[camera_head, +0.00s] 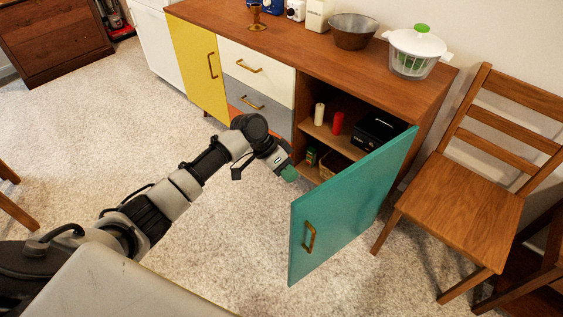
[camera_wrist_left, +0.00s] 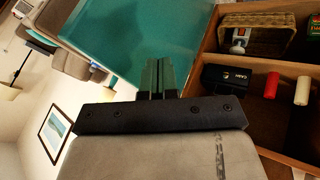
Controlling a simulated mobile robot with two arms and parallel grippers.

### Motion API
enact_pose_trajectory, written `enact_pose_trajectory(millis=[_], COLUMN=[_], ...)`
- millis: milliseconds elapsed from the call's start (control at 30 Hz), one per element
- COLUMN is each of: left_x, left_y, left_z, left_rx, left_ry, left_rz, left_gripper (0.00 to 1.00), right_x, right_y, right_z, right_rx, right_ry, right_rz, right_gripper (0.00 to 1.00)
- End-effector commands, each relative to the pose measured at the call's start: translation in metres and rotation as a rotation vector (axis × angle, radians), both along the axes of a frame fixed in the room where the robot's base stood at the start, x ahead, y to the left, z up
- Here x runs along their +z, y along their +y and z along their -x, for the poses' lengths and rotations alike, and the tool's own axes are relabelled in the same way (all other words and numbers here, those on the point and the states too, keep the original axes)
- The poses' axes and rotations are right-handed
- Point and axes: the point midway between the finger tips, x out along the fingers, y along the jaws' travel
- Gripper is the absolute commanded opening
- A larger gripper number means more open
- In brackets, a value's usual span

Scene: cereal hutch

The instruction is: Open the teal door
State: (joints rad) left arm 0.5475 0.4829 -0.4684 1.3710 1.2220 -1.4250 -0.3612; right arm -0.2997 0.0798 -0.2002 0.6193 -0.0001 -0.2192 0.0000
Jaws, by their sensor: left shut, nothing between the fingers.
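The teal door (camera_head: 350,208) of the wooden hutch (camera_head: 300,58) stands swung open toward the chair, at a wide angle to the front. Its brass handle (camera_head: 309,238) is on the outer face near the free edge. My left gripper (camera_head: 289,174) is at the door opening, left of the door's free edge, with its green fingertips together and nothing between them. In the left wrist view the shut fingertips (camera_wrist_left: 160,78) show in front of the teal door (camera_wrist_left: 140,35); I cannot tell whether they touch it. My right gripper is out of view.
Inside the open cabinet are a red candle (camera_head: 337,123), a white candle (camera_head: 319,114), a black box (camera_head: 378,131) and a basket (camera_head: 335,164). A wooden chair (camera_head: 463,205) stands right of the door. Carpet (camera_head: 235,245) in front is clear.

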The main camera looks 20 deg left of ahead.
Motion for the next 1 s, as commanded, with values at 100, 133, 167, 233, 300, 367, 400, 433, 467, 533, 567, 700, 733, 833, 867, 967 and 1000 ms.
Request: enact_pose_trajectory(millis=[100,133,167,233,300,367,400,433,467,533,567,700,733,833,867,967,1000], left_x=[-0.021,-0.026,-0.024,-0.022,-0.022,-0.023,-0.023,-0.023,-0.023,-0.023,-0.023,-0.024,-0.024,-0.024,-0.023,-0.021,-0.020], left_y=[-0.016,-0.019,-0.023,-0.033,-0.040,-0.045,-0.047,-0.048,-0.049,-0.051,-0.051,-0.051,-0.051,-0.051,-0.052,-0.058,-0.064], left_z=[-0.001,-0.002,0.001,0.008,0.012,0.016,0.017,0.018,0.018,0.019,0.019,0.019,0.019,0.019,0.020,0.024,0.027], left_rx=[-0.001,-0.001,-0.003,-0.002,-0.001,-0.002,0.000,0.000,0.000,0.002,0.002,0.002,0.002,0.002,0.002,0.016,0.028], left_ry=[0.004,0.003,0.000,0.000,0.000,0.001,0.001,0.000,0.000,0.000,0.000,0.000,0.000,0.000,0.000,0.002,0.005], left_rz=[0.001,0.000,0.001,0.000,-0.001,-0.001,-0.001,-0.001,-0.001,-0.001,-0.001,-0.001,-0.001,-0.001,-0.001,-0.002,-0.003], left_gripper=[0.00,0.00,0.00,0.00,0.00,0.00,0.00,0.00,0.00,0.00,0.00,0.00,0.00,0.00,0.00,0.00,0.00], right_x=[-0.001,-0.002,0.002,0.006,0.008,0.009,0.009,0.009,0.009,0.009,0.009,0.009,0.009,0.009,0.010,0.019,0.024], right_y=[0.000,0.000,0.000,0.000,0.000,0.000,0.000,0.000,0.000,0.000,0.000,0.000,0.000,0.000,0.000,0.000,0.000], right_z=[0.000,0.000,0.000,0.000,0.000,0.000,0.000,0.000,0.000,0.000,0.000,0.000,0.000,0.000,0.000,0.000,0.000], right_rx=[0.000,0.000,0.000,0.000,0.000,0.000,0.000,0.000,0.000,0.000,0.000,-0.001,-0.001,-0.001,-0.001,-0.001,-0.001], right_ry=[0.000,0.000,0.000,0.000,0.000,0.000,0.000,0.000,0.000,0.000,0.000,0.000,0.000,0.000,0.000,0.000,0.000], right_rz=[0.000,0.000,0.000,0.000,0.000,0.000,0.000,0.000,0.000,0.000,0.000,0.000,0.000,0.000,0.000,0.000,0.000], right_gripper=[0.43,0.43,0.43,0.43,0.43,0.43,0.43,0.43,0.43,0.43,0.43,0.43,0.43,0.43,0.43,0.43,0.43])
